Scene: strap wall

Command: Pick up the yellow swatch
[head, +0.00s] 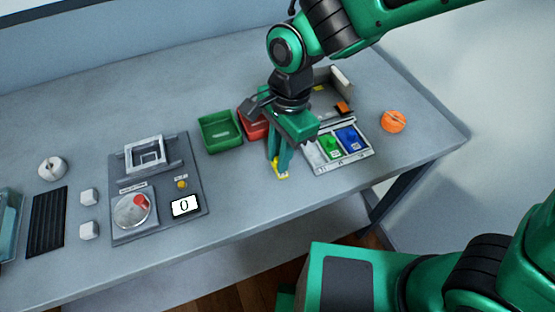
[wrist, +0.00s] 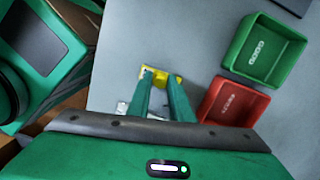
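The yellow swatch (head: 281,174) lies on the grey table near its front edge, left of a white-edged tray (head: 352,163). It also shows in the wrist view (wrist: 162,77), with a pale label on it. My gripper (head: 279,164) points down at the swatch, fingertips at or just above it. In the wrist view the two green fingers (wrist: 162,80) stand apart, with part of the swatch visible between them and yellow on either side. Whether the tips touch it cannot be told. The tray holds a green swatch (head: 330,147) and a blue swatch (head: 351,139).
A green bin (head: 220,131) and a red bin (head: 252,125), partly hidden by my gripper, stand to the left. Further left is a grey panel with a dial (head: 132,208) and a display (head: 185,205) reading 0. An orange roll (head: 393,121) lies right of the tray.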

